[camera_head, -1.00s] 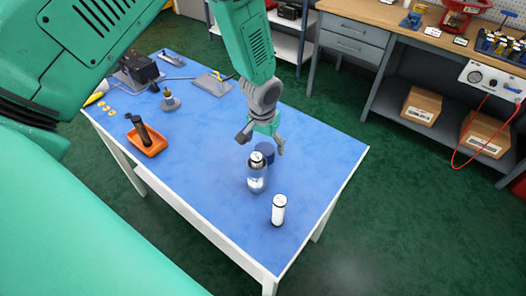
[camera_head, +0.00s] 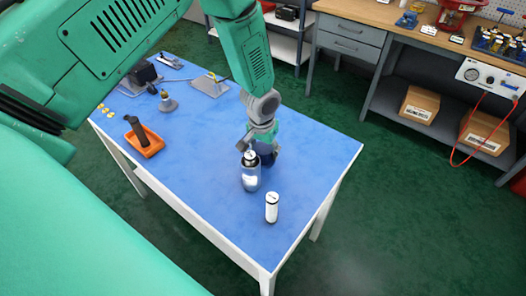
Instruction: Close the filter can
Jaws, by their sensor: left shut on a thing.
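The filter can (camera_head: 251,180) is a clear, greyish cylinder standing upright on the blue-topped table, with a dark and white top. A dark blue cup-shaped part (camera_head: 267,158), which looks like the can's cover, is just behind it, partly hidden by the can and my fingers. My left gripper (camera_head: 262,148) reaches down from above and is shut on this blue part. From this view I cannot tell whether the blue part touches the can or has left the table. My right gripper is not in view.
An orange tray (camera_head: 152,147) with a dark tool lies at the table's left. A small brass-coloured fitting (camera_head: 168,104), a grey plate (camera_head: 210,86) and a black device (camera_head: 146,73) are at the back. The table's right side is clear.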

